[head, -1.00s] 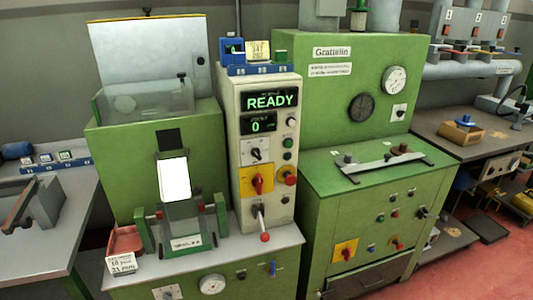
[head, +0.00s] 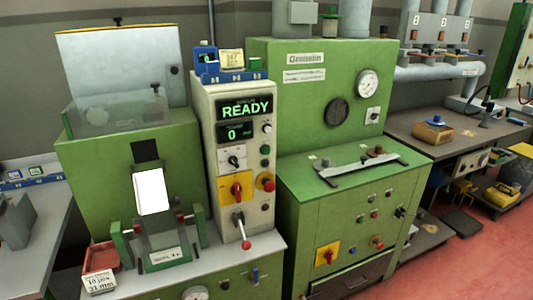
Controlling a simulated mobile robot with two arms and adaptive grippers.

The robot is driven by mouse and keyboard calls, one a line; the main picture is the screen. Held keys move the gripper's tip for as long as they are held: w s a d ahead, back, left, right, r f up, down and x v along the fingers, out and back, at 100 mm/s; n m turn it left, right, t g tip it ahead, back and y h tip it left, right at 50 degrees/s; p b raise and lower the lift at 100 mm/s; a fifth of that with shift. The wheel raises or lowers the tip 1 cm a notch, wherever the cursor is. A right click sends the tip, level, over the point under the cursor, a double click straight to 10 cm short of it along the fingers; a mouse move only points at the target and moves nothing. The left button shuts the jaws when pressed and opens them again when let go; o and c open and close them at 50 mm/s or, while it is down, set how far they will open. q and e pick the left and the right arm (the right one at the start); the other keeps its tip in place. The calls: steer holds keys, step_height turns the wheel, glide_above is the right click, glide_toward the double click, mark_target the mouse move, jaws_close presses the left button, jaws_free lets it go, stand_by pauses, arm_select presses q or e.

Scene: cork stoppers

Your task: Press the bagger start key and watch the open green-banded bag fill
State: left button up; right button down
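The bagger is a green machine (head: 85,175) at the left with a clear hopper (head: 120,112) on top. A white bag (head: 150,192) stands upright below its dark chute; I cannot make out a green band or whether its mouth is open. Beside it stands a pale control column (head: 203,130). Its upper display (head: 246,108) reads READY and the lower display (head: 236,132) reads 0. The column carries a green button (head: 265,150), a red button (head: 267,184), a red rotary switch (head: 236,189) and a red-knobbed lever (head: 244,232). Neither gripper is in view.
A red tray (head: 103,252) with a label card (head: 99,282) sits at the bagger's front left. A green cabinet machine (head: 300,210) stands close on the right. A workbench (head: 440,130) is further right. Red floor (head: 470,265) is open at the lower right.

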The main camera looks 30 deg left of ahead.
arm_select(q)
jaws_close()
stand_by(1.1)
